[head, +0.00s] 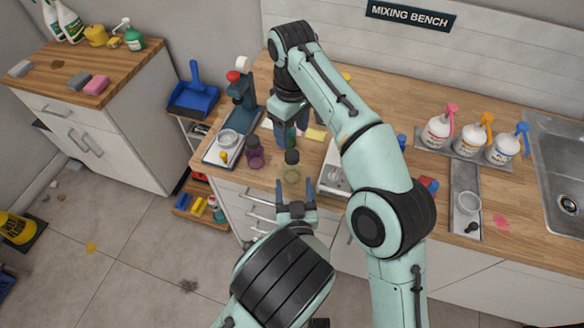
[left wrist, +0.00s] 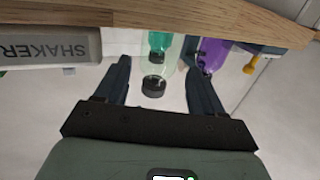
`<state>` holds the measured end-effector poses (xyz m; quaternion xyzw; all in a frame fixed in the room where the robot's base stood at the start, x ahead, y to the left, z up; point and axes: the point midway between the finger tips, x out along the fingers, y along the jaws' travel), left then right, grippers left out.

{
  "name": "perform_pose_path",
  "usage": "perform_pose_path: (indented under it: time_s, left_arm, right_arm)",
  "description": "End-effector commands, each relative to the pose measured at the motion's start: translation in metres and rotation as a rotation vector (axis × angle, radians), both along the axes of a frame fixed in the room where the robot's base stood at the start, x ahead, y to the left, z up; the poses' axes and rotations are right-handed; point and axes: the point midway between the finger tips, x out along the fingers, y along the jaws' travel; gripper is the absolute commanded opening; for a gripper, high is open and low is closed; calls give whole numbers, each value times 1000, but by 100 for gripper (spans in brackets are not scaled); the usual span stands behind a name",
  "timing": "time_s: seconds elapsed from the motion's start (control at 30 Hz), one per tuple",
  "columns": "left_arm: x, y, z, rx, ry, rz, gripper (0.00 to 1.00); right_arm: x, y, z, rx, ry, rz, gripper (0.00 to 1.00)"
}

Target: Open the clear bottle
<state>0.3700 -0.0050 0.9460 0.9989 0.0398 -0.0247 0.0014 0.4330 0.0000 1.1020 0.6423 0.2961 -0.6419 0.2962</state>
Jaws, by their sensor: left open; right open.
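The clear bottle (head: 291,174), pale yellowish with a dark cap, stands near the front edge of the wooden counter in the head view. My left gripper (head: 295,184) is open just in front of it, at the counter edge. In the left wrist view the clear bottle (left wrist: 156,71) appears upside down between the spread fingers of my left gripper (left wrist: 158,72), with no clear contact. My right gripper (head: 290,128) is open and points down behind the clear bottle. A green bottle (left wrist: 160,42) is behind it, largely hidden by my right gripper in the head view.
A purple bottle (head: 255,155) stands close left of the clear bottle. A blue stand with a tray (head: 222,150) is further left. A white shaker device (head: 334,172) is close on the right, partly behind my right arm. Three white pump bottles (head: 471,135) stand near the sink (head: 560,150).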

Motion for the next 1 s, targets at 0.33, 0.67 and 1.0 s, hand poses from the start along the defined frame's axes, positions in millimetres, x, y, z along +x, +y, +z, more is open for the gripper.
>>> perform_pose_path:
  time_s: [0.33,0.67,1.0]
  left_arm:
    - [54,4,-3,0,-1,0,68]
    - [63,5,-3,1,0,-1,68]
    - [63,5,-3,1,0,-1,0]
  right_arm:
    - [0,0,0,0,0,0,60]
    - [0,0,0,0,0,0,60]
    - [0,0,0,0,0,-1,60]
